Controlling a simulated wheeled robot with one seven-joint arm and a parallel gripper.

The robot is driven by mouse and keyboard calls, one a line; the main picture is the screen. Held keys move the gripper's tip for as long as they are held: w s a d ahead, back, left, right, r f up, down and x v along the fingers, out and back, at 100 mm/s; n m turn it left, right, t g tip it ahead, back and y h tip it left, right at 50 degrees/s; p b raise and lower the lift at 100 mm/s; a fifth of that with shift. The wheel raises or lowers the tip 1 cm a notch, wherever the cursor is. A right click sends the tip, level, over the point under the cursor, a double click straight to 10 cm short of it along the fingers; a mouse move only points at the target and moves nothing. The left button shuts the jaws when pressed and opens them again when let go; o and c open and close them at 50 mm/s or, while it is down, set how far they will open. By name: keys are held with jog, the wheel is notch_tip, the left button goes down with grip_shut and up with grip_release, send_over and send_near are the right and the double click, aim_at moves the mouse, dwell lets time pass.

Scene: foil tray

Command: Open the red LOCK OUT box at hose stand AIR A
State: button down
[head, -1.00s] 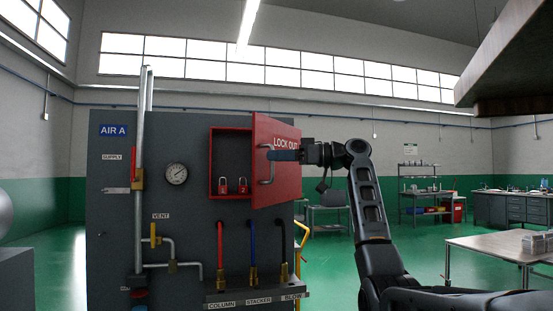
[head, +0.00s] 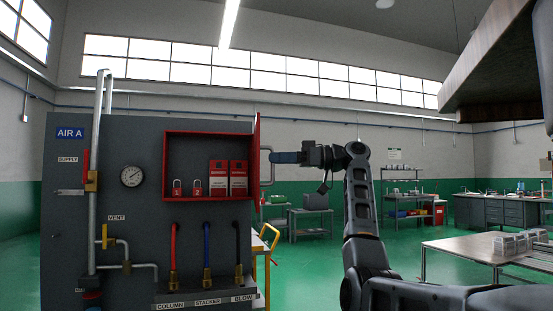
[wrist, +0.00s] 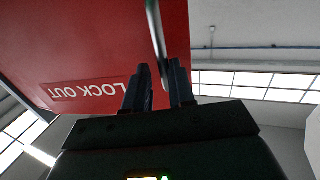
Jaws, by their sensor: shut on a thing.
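The red LOCK OUT box (head: 209,134) is on the grey panel marked AIR A. Its door (head: 257,150) stands swung out to the right, seen nearly edge-on. Inside are red padlocks (head: 178,187) and red tags (head: 219,174). My gripper (head: 277,158) is at the door's outer side, shut on the metal door handle (head: 267,170). In the wrist view the handle (wrist: 157,35) runs down between my two fingers (wrist: 160,85), beside the red door face (wrist: 95,45) with its inverted LOCK OUT lettering.
Below the box, red, blue and black hoses (head: 207,250) hang over a labelled shelf (head: 204,298). A gauge (head: 131,176) and valve pipes are at left. A yellow-handled cart (head: 270,240) stands right of the panel. A table (head: 480,250) stands at right; green floor lies between.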

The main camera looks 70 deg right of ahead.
jog(key=shift+w+d+r+h, duration=0.1)
jog(key=shift+d+r+h, duration=0.1)
jog(key=shift+d+h, duration=0.15)
jog(key=c, duration=1.2)
grip_release()
jog(key=shift+w+d+f, duration=0.1)
jog(key=shift+d+f, duration=0.05)
jog(key=shift+d, duration=0.05)
jog(key=shift+o, duration=0.2)
jog(key=shift+a, duration=0.15)
jog(key=b+v, duration=0.1)
jog(key=v, duration=0.6)
jog(key=shift+s, duration=0.35)
jog(key=shift+f, duration=0.1)
